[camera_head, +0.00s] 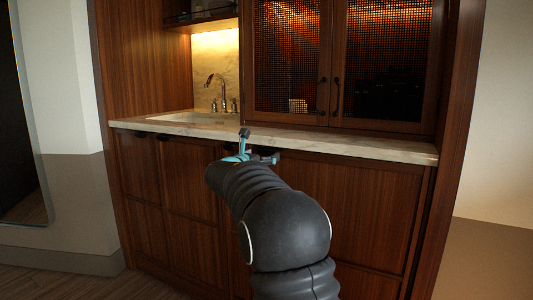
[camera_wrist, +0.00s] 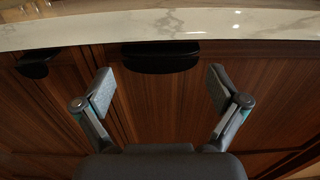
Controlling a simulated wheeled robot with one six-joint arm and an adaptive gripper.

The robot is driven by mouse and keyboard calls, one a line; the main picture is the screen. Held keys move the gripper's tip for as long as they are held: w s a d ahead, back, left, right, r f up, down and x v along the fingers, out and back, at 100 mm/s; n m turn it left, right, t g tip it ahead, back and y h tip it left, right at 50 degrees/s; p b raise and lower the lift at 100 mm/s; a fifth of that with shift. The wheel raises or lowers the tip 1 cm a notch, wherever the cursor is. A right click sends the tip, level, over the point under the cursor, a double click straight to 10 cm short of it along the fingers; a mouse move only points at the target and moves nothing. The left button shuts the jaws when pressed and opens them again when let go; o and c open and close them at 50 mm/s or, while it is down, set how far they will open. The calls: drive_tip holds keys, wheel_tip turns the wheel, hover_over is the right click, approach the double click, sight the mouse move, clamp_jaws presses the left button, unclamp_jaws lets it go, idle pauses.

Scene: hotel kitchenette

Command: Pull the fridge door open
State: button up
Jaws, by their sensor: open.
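The lower cabinet front has brown wooden panels, all shut. The broad right panel (camera_head: 345,205) looks like the fridge door, though nothing shows what is behind it. In the wrist view this panel (camera_wrist: 185,105) has a dark cup-shaped handle (camera_wrist: 160,57) at its top, just under the counter edge. My gripper (camera_wrist: 160,72) is open and empty, its two fingers apart on either side of the handle, and no contact shows. In the head view my gripper (camera_head: 259,146) is close to the counter's front edge, and my arm hides the handle there.
The pale marble counter (camera_head: 350,143) overhangs just above the handle. Another dark handle (camera_wrist: 37,62) is to the left. A sink (camera_head: 185,117) with a tap (camera_head: 213,90) is at the back left. Mesh-front upper doors (camera_head: 385,65) are shut. Floor (camera_head: 100,287) is clear at lower left.

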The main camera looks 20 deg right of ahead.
sight(266, 153)
drive_tip(key=shift+x, duration=1.6)
drive_tip(key=c, duration=1.4)
drive_tip(key=shift+s, duration=0.1)
drive_tip(key=shift+c, duration=0.3)
